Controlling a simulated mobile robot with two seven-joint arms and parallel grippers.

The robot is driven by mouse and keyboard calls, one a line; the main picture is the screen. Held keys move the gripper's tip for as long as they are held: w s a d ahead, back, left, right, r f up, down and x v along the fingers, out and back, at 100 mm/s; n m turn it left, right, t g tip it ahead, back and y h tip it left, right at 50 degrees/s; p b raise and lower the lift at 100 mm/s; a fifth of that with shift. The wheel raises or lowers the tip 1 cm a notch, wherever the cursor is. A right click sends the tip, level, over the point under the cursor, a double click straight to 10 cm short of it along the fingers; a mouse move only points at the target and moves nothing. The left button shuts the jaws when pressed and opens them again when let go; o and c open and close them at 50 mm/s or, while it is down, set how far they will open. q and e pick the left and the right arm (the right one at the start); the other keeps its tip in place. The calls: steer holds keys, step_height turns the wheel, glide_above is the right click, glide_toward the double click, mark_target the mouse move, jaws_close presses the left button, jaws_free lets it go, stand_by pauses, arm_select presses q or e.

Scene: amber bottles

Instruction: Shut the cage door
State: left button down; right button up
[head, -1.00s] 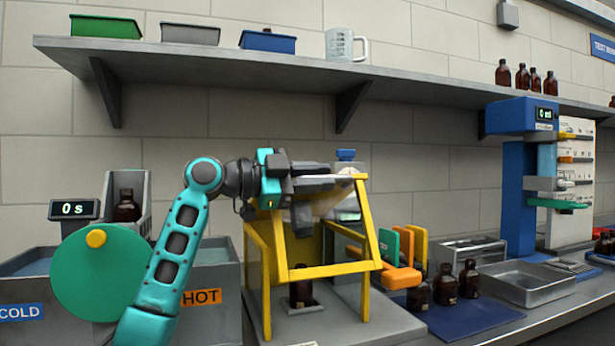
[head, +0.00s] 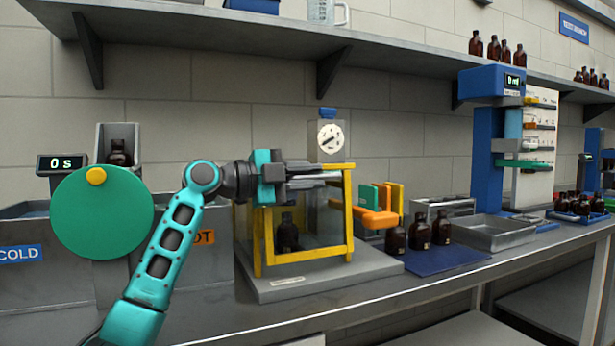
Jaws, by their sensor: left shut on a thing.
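The cage (head: 320,222) stands on a grey base, with clear panels and yellow edges. Its yellow-framed cage door (head: 304,256) hangs down across the front, close to upright. I cannot tell whether it is flush with the cage. An amber bottle (head: 287,233) stands inside, behind the door. My left gripper (head: 322,177) is at the top of the cage front, shut on the cage door near its upper edge; the exact contact is partly hidden by the gripper. My right gripper is not in view.
A green disc (head: 100,215) and the cold and hot baths are at left. An orange rack (head: 375,215), amber bottles on a blue mat (head: 445,260) and a metal tray (head: 490,228) are at right. A shelf (head: 300,40) runs above. The bench front is clear.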

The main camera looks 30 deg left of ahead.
arm_select(q)
steer(key=c, duration=1.1)
jaws_free()
steer(key=v, duration=1.2)
steer(key=shift+b, duration=0.3)
